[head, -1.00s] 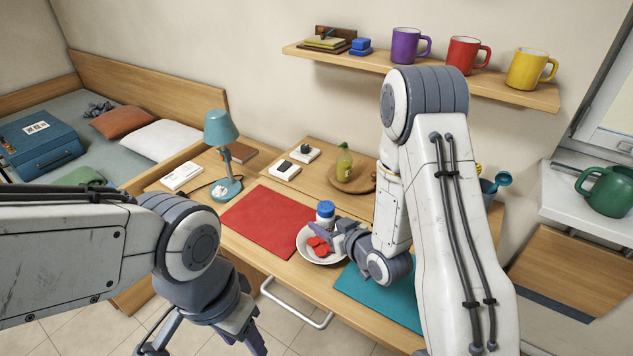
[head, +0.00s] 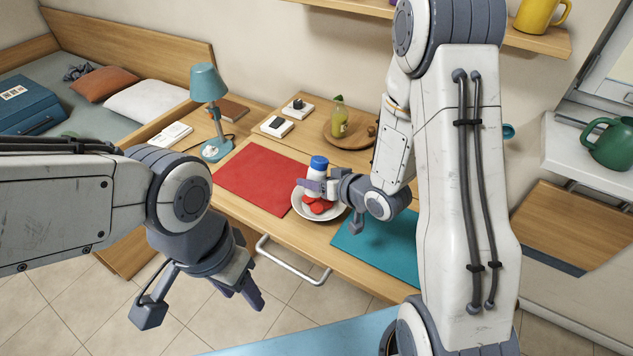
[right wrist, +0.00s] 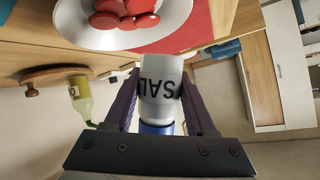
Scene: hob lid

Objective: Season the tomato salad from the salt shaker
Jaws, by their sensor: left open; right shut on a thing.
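The salt shaker (head: 317,172), white with a blue cap, is held upright in the head view over the white bowl (head: 297,205) of tomato salad (head: 317,205). My right gripper (head: 322,185) is shut on the shaker. In the right wrist view the salt shaker (right wrist: 160,92), lettered "SAL", sits between both fingers, with its blue cap toward the gripper base; the red tomato slices (right wrist: 125,12) show in the bowl beside it. My left gripper (head: 205,306) is open and empty, in front of the desk and above the floor.
A red mat (head: 262,180) lies left of the bowl and a teal mat (head: 385,245) right of it. A round wooden board (head: 352,138) with a bottle (head: 339,120) stands behind. A blue lamp (head: 208,85) stands at the desk's left. A drawer handle (head: 290,262) juts out in front.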

